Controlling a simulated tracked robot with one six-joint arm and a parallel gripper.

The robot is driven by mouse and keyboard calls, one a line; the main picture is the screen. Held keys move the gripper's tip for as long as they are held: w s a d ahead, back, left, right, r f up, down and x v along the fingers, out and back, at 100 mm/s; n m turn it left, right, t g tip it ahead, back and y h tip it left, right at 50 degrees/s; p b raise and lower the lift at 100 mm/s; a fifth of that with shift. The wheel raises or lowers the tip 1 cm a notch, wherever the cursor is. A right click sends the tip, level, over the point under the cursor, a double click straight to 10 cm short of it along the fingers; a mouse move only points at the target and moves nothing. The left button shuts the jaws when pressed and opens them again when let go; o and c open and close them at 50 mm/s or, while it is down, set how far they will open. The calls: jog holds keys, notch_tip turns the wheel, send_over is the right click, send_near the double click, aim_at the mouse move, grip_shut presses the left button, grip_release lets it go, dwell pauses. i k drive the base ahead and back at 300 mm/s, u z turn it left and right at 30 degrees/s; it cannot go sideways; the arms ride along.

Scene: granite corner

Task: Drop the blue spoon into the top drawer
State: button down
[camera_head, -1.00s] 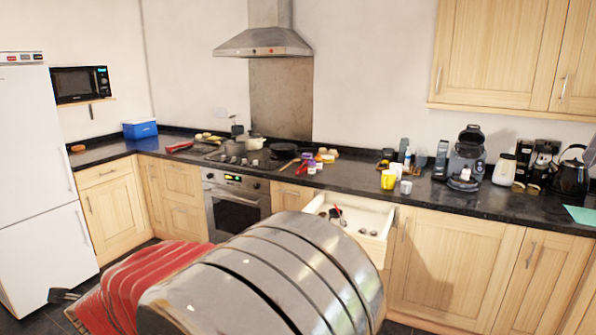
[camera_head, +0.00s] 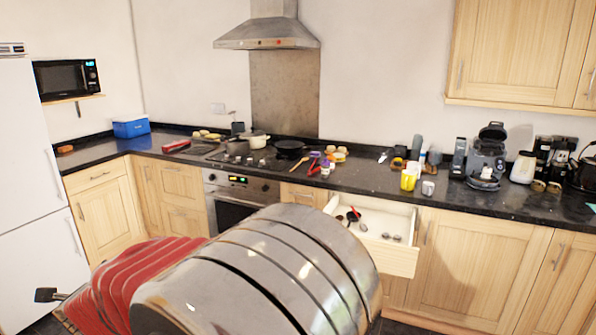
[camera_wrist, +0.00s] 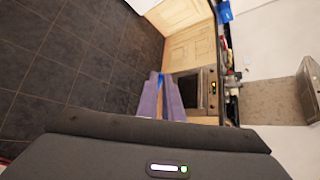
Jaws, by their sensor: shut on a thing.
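The open top drawer (camera_head: 400,262) is below the counter, right of the oven, in the head view. It is pulled out and holds several small utensils, one with a red part. In the wrist view my gripper (camera_wrist: 160,78) has its two purple fingers close together. A narrow strip of blue, the blue spoon (camera_wrist: 161,81), shows between them. Most of the spoon is hidden by the fingers. My arm covers the lower middle of the head view, and the gripper cannot be made out there.
The dark counter (camera_head: 350,178) holds the hob, several small items, a yellow mug (camera_head: 408,180) and a coffee machine (camera_head: 487,155). The oven (camera_head: 232,200) is left of the drawer. A white fridge (camera_head: 25,200) stands at the far left. Tiled floor (camera_wrist: 75,60) is clear.

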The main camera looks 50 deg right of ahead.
aim_at(363, 219)
jog(key=u, duration=0.1)
jog(key=i, duration=1.3)
jog(key=z, duration=2.35)
jog(key=i, duration=0.45)
jog(key=z, duration=0.1)
